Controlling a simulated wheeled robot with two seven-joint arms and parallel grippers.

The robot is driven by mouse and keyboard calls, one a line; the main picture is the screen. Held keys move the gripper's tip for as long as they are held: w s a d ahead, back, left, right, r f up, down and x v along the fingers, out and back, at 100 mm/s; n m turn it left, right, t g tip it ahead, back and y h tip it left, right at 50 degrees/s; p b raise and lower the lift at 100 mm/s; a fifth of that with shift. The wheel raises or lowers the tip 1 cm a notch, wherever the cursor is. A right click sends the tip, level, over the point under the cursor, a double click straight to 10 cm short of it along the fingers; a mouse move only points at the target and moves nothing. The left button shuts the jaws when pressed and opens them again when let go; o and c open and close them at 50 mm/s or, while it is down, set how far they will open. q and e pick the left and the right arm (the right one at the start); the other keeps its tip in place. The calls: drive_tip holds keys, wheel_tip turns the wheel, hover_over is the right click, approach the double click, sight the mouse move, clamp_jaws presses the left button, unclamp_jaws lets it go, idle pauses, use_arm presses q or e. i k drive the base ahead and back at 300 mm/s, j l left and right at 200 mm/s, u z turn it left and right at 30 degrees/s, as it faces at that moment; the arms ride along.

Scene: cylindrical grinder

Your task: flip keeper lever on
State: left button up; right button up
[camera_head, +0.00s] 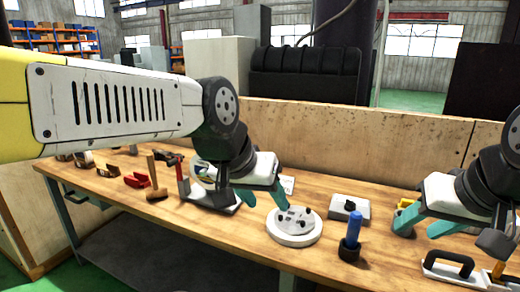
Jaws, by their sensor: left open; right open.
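My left gripper (266,205) has its teal fingers spread and empty. It hangs above the bench, just left of and above a round white disc (293,238) with small black knobs on its top. One fingertip overlaps the disc's rear edge in the picture; I cannot tell if it touches. A grey-white fixture with a red upright part (182,181) stands left of this gripper and is partly hidden by it. My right gripper (423,230) is open at the right, above a white plate with a black handle (448,262). I cannot tell for sure which part is the keeper lever.
The wooden workbench (200,236) has a low plywood back wall (390,145). A blue-handled tool (353,232) stands in a black base. A white box with a black knob (349,208) is behind it.

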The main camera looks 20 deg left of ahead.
sight(178, 169)
drive_tip(key=u, duration=1.45)
drive_tip(key=i, duration=0.4)
drive_tip(key=i+l+u, duration=0.15)
drive_tip(key=i, duration=0.2)
